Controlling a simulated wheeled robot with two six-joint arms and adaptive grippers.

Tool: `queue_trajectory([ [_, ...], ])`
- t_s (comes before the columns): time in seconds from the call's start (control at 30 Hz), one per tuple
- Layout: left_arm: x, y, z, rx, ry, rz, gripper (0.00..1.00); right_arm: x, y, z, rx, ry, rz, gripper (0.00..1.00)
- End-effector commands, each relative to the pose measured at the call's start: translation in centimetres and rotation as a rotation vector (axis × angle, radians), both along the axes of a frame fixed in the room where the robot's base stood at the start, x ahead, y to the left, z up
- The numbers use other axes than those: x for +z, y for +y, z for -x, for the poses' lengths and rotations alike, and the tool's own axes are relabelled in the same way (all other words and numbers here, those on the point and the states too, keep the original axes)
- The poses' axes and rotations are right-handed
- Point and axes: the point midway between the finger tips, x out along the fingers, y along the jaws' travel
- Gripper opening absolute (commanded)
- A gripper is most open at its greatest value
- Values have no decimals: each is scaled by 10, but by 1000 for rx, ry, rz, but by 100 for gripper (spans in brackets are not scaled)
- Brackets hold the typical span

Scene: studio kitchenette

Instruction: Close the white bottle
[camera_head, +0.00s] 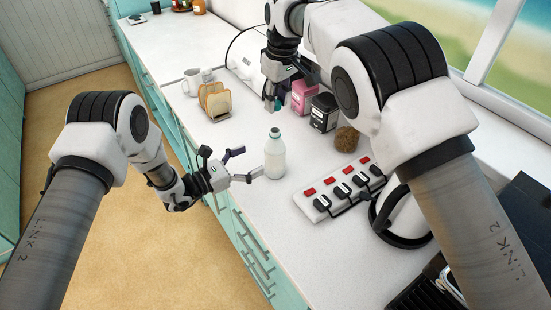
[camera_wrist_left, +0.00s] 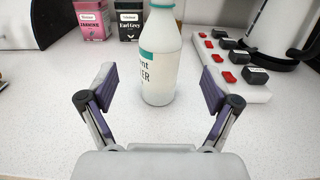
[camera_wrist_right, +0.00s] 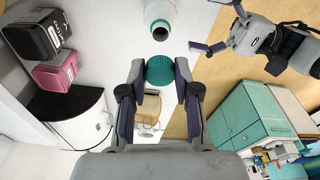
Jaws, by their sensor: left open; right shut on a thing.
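The white bottle (camera_head: 275,160) stands upright on the counter, its neck uncapped and ringed in teal. Its open mouth shows in the right wrist view (camera_wrist_right: 159,32). My left gripper (camera_head: 246,166) is open just left of the bottle. In the left wrist view, the bottle (camera_wrist_left: 158,78) stands between and beyond the spread fingers, with a gap on both sides. My right gripper (camera_head: 272,103) is shut on a teal cap (camera_wrist_right: 160,71), held above the counter behind the bottle and apart from it. The bottle's top is cut off in the left wrist view.
A power strip (camera_head: 322,201) with red switches lies right of the bottle. Pink (camera_head: 303,97) and black (camera_head: 323,112) tea tins stand behind, beside a brown round thing (camera_head: 346,139). A toast rack (camera_head: 217,109) and mugs (camera_head: 192,82) stand back left. Counter in front is clear.

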Motion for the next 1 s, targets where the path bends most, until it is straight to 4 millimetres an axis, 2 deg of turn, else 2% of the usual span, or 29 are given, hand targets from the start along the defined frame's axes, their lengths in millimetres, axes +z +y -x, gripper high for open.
queue_trajectory([
  [0.2, -1, -38, -24, -4, -2, -2, 89, 0, 0, 0, 0, 0, 0, 21],
  [0.4, -1, -63, -42, -2, -1, -1, 89, 0, 0, 0, 0, 0, 0, 21],
  [0.57, 0, -71, -47, 0, 0, 0, 89, 0, 0, 0, 0, 0, 0, 21],
  [0.8, 0, -71, -47, 0, 1, -1, 89, 0, 0, 0, 0, 0, 0, 21],
  [0.97, 0, -71, -47, 0, 1, -1, 32, 0, 0, 0, 0, 0, 0, 21],
  [1.0, 0, -71, -47, 0, 1, -1, 18, 0, 0, 0, 0, 0, 0, 21],
])
